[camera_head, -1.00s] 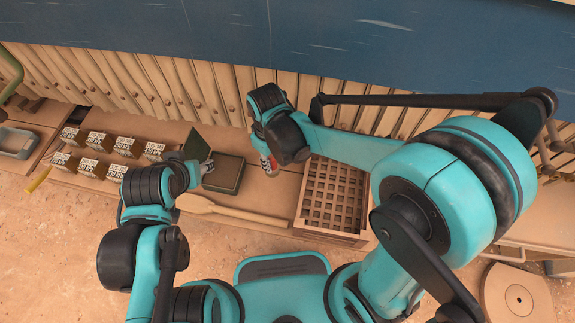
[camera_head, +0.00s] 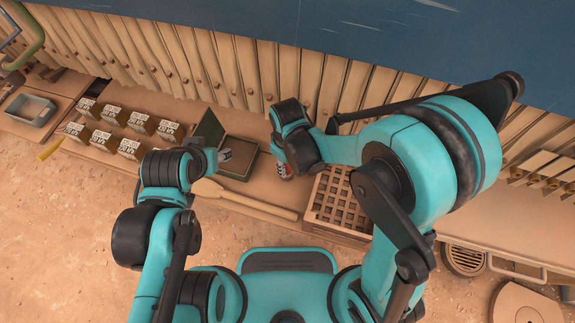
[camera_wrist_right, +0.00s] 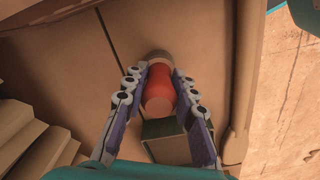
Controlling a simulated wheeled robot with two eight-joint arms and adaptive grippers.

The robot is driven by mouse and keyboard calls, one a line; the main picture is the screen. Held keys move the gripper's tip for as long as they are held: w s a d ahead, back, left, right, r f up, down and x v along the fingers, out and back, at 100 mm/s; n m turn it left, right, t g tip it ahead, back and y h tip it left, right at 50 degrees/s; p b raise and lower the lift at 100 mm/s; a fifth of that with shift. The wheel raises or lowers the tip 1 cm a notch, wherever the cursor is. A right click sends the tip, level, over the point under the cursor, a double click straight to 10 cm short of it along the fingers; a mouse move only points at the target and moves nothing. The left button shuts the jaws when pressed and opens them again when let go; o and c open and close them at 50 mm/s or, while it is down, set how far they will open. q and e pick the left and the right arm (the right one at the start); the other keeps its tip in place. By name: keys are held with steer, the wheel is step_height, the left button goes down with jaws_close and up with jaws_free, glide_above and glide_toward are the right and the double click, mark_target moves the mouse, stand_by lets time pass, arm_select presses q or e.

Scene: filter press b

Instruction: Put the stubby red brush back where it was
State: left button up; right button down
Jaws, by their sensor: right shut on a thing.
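The stubby red brush (camera_wrist_right: 160,88) is between the two fingers of my right gripper (camera_wrist_right: 160,95) in the right wrist view. It has a rounded red body and a paler, brownish end. In the head view my right gripper (camera_head: 285,171) is left of the gridded wooden crate, over the bench, with a bit of red showing; my wrist hides most of the brush. I cannot tell whether the brush touches the bench. My left gripper (camera_head: 224,156) is at the dark green open box (camera_head: 240,158); its fingers are too small to read.
The gridded wooden crate (camera_head: 342,200) stands close to the right of my right gripper. A long wooden paddle (camera_head: 245,200) lies along the bench front. Several labelled small blocks (camera_head: 112,115) stand at the left. A grey-green tray (camera_head: 30,109) is farther left. A plank wall (camera_head: 235,70) closes the back.

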steer(key=shift+f, duration=0.15)
steer(key=c, duration=1.2)
jaws_free()
steer(key=shift+r, duration=0.55)
step_height(320, 180, up, 11)
steer(key=p, duration=0.4)
steer(key=shift+r+p, duration=0.15)
steer(key=shift+p, duration=0.2)
steer(key=s+d+r+m+t, duration=0.1)
steer(key=d+r+m+t, duration=0.1)
steer(key=d, duration=0.4)
steer(key=s+d+r+m+t, duration=0.2)
steer(key=d+r+m, duration=0.2)
steer(key=d, duration=0.1)
steer(key=s+d+r+m+t, duration=0.2)
steer(key=d+m+t, duration=0.1)
steer(key=d, duration=0.3)
steer(key=shift+d+r, duration=0.3)
steer(key=shift+r, duration=0.1)
